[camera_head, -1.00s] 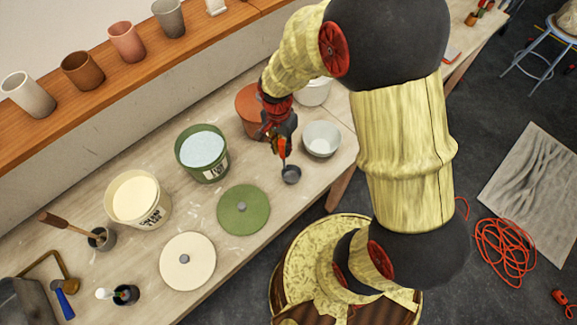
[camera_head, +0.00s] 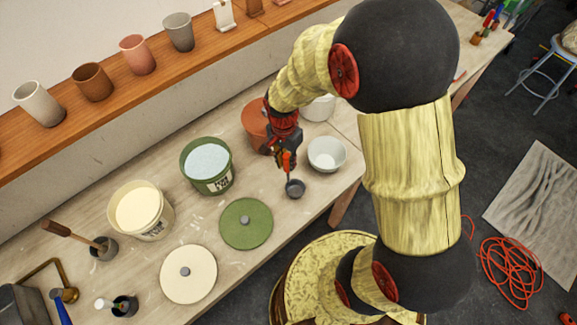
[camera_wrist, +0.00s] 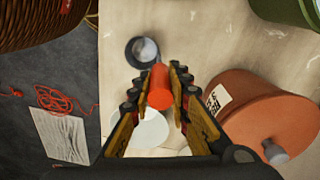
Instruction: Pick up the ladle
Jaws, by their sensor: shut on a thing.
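The ladle has a dark grey bowl (camera_head: 295,188) and an orange-red handle (camera_head: 287,162). In the head view it is beside the white bowl, over the worktable. My gripper (camera_head: 283,150) is shut on the upper part of the handle, with the ladle's bowl below it. In the wrist view the fingers (camera_wrist: 160,100) close on both sides of the orange handle end (camera_wrist: 159,88), and the dark ladle bowl (camera_wrist: 143,52) shows beyond. I cannot tell whether the ladle touches the table.
A white bowl (camera_head: 327,154) stands just right of the ladle. A terracotta bucket (camera_head: 254,122) is behind my gripper. A green bucket (camera_head: 213,182) and a green lid (camera_head: 246,224) lie to the left. A shelf with cups (camera_head: 130,75) runs along the wall.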

